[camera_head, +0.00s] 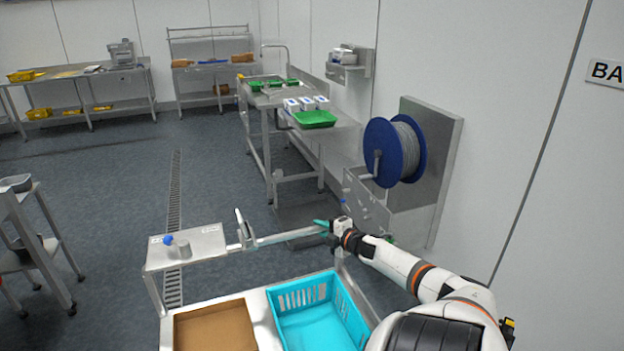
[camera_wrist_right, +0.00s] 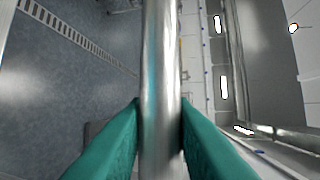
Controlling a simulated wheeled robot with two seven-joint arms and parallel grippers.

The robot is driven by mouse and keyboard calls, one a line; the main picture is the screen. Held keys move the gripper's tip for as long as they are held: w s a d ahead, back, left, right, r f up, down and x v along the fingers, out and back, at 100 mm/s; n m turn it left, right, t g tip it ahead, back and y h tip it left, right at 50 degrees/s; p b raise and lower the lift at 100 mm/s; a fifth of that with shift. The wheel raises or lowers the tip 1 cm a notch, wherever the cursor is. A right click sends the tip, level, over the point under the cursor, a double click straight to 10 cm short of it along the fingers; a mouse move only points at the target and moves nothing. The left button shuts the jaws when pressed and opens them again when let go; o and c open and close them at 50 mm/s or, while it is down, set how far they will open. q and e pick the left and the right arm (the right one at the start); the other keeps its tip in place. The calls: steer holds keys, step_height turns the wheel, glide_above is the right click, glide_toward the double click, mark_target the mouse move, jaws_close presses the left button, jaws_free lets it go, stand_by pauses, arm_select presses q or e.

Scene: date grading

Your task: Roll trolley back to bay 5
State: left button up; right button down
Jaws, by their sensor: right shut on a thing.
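The trolley (camera_head: 262,293) stands low in front of me, with a steel push bar (camera_head: 290,238) across its far side. My right gripper (camera_head: 325,225) is at the right end of that bar. In the right wrist view its teal fingers (camera_wrist_right: 160,130) are closed on both sides of the steel bar (camera_wrist_right: 161,70). The trolley carries a turquoise crate (camera_head: 318,318) and a brown tray (camera_head: 214,330). A small steel shelf (camera_head: 205,250) with a blue-topped item sits at the bar's left end. My left gripper is not in view.
A blue hose reel (camera_head: 381,152) is on the right wall. Beyond the trolley stands a steel bench with green trays (camera_head: 315,118). A steel stand (camera_head: 32,235) is at the left. A floor drain (camera_head: 175,200) crosses open floor.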

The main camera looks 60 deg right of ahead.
steer(key=shift+s+d, duration=0.2)
stand_by(0.3)
steer(key=c, duration=1.3)
jaws_free()
steer(key=shift+o, duration=0.2)
steer(key=shift+s, duration=0.1)
steer(key=v, duration=1.2)
steer(key=shift+r+p, duration=0.1)
steer(key=shift+p, duration=0.2)
